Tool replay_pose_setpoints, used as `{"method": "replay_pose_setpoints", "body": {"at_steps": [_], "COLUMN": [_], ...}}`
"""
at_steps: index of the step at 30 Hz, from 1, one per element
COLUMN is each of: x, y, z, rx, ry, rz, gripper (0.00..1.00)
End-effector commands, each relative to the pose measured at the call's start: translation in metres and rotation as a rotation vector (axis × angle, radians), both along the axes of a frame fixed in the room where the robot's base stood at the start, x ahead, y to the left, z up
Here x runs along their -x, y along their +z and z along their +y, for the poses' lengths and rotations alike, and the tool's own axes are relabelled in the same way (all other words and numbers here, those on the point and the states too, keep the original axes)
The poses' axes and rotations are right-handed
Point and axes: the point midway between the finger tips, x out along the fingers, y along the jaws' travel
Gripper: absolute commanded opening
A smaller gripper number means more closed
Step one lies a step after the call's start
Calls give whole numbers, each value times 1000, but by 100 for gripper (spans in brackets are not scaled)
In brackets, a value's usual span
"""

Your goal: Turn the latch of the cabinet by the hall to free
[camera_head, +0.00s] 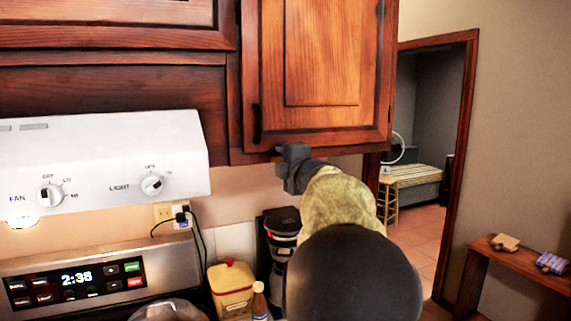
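The upper wooden cabinet (310,75) nearest the hall doorway has its door closed. A small dark upright fitting (257,123) sits at the door's lower left edge; it may be the latch or a handle, and I cannot tell which. My grey gripper (284,152) is at the cabinet's bottom edge, right of and slightly below that fitting. It appears close to the lower frame, but contact is unclear. The finger gap is not clear, so I cannot tell whether it is open. My arm covers what lies behind it.
A white range hood (105,160) is left of the cabinet. Below stand a stove panel (75,280), a yellow canister (232,284), a bottle (259,302) and a dark coffee maker (280,228). The hall doorway (470,120) and a low wooden shelf (520,262) are at right.

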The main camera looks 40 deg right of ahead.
Motion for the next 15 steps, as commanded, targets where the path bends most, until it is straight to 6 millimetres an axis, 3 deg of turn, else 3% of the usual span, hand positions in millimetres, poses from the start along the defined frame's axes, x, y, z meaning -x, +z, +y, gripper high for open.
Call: {"method": "replay_pose_setpoints", "body": {"at_steps": [8,15], "x": [23,68], "y": [0,0], "z": [5,16], "rx": [1,2], "ry": [-2,-2], "rz": [-2,-3], "gripper": [37,37]}}
